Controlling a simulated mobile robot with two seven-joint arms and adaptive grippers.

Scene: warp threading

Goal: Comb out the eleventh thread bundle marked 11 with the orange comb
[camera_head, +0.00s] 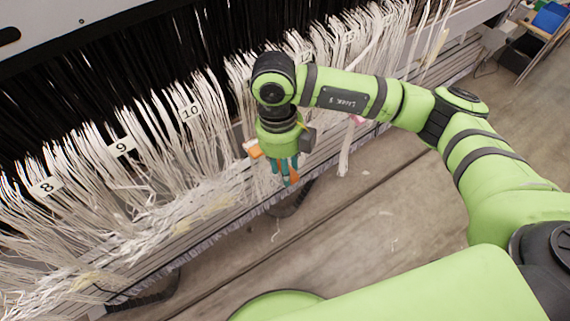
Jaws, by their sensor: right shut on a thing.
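My right gripper (284,167), with teal fingers, points down in front of the white threads near the middle of the head view. It is shut on the orange comb (293,177). Orange parts show on the left of the gripper and below its fingers; the fingers hide the rest. White thread bundles hang in a row, with number tags 8 (45,187), 9 (121,147) and 10 (190,111) to the left of the gripper. No tag 11 shows; my right arm covers part of the row right of bundle 10. My left gripper is not in view.
Dark threads hang behind the white ones. A slatted beam (222,232) runs diagonally below the bundles. The wooden floor (330,240) in front is mostly clear, with thread scraps. A shelf with blue items (549,17) stands at the top right.

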